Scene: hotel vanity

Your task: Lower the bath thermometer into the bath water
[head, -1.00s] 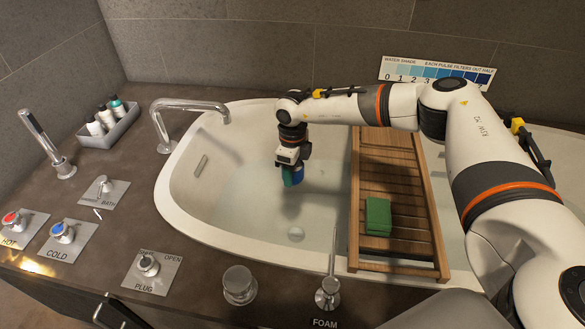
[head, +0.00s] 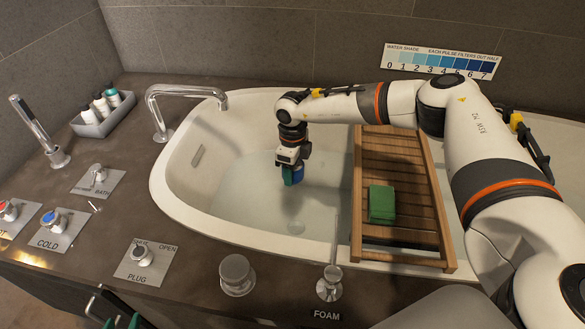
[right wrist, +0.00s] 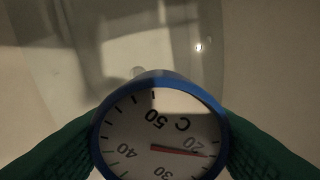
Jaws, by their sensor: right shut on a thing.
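The bath thermometer (right wrist: 160,135) has a round white dial with a blue rim, and its red needle lies near 20. In the head view it is a small blue shape (head: 298,175) over the left half of the bath. My right gripper (head: 291,174) is shut on it from above, with green fingers on both sides in the right wrist view. The bath water (head: 255,200) is clear and pale. I cannot tell whether the thermometer touches it.
A wooden bath tray (head: 395,235) with a green folded cloth or sponge (head: 381,204) spans the tub right of my right gripper. A chrome spout (head: 190,92) reaches over the left rim. Taps, the plug knob (head: 140,252) and a bottle caddy (head: 103,118) line the counter.

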